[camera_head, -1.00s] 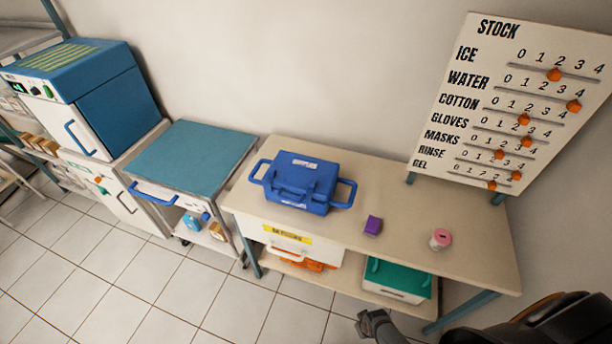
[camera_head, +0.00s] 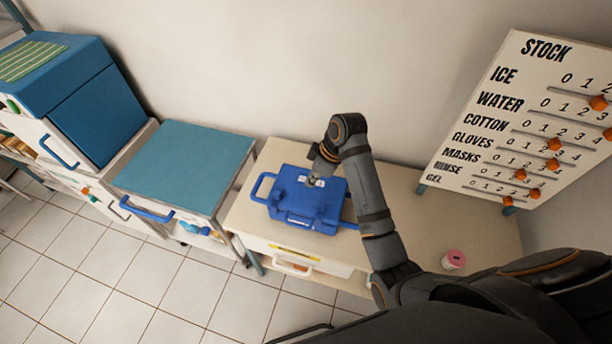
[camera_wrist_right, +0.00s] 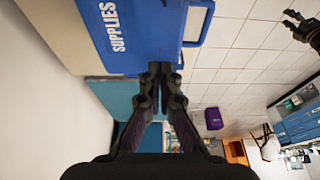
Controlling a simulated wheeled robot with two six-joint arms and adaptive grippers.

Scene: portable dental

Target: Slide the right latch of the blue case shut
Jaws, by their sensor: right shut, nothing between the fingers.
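The blue case (camera_head: 293,212) lies closed on the bench, with a blue handle loop at its left; its right side is partly behind my right arm. My right gripper (camera_head: 315,180) is shut and empty, over the top of the case near its back right. In the right wrist view the fingertips (camera_wrist_right: 159,68) are together beside the blue case (camera_wrist_right: 143,22), which carries a white SUPPLIES label. I cannot tell whether they touch it. The right latch cannot be made out. A dark gripper, seemingly my left one (camera_wrist_right: 298,26), shows at that view's upper right edge; its jaws are unclear.
The bench (camera_head: 410,190) holds a pink roll (camera_head: 454,260) at its right front. A teal-topped cart (camera_head: 180,165) stands at the left, and the stock board (camera_head: 530,120) stands at the back right. A white drawer (camera_head: 290,258) sits under the bench.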

